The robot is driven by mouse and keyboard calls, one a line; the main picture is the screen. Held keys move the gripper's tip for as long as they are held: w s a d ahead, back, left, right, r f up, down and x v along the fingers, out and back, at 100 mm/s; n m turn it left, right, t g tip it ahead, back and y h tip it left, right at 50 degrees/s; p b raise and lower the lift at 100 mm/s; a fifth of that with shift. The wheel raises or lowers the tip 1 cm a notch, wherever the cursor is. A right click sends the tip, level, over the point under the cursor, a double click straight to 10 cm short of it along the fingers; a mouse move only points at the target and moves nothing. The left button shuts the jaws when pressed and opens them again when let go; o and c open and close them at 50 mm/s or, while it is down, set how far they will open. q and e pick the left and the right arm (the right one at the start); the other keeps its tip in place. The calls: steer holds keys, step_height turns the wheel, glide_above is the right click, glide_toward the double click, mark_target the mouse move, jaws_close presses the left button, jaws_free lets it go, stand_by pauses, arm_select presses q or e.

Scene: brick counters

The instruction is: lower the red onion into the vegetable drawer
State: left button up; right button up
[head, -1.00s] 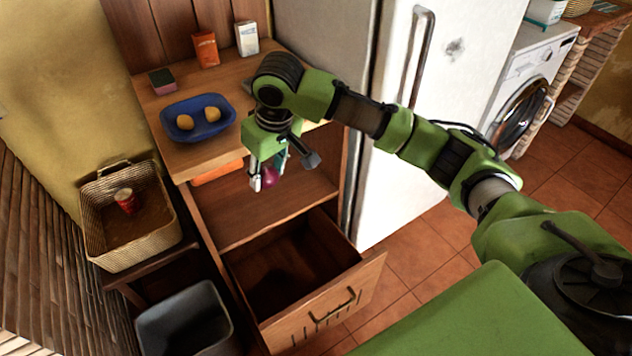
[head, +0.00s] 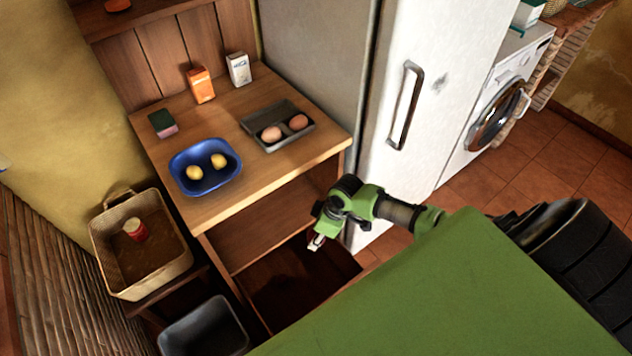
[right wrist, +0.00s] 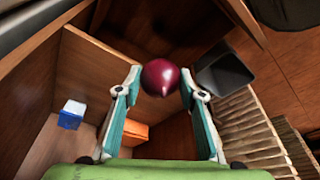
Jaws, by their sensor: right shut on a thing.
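The red onion (right wrist: 161,78) is dark purple-red and round. In the right wrist view it sits between the fingertips of my right gripper (right wrist: 160,88), which is shut on it. In the head view my right gripper (head: 316,242) is low in front of the wooden unit, over the open vegetable drawer (head: 285,292); the onion does not show there. The drawer's inside is dark, and its front is hidden behind my green body. My left gripper is not in view.
On the counter (head: 235,115) are a blue bowl (head: 206,187) with two yellow items, a grey tray (head: 262,116) with two eggs, two cartons and a sponge (head: 163,123). A basket (head: 160,272) and bin (head: 205,330) stand left. The fridge (head: 395,60) is right.

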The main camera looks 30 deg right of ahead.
steer(key=shift+s+d+f, duration=0.15)
steer(key=shift+s+f, duration=0.05)
steer(key=shift+f, duration=0.15)
step_height(320, 180, down, 10)
steer(key=b, duration=1)
steer(key=shift+r+b, duration=0.2)
steer(key=shift+b, duration=0.15)
step_height(320, 180, down, 13)
steer(key=b, duration=0.9)
stand_by(1.0)
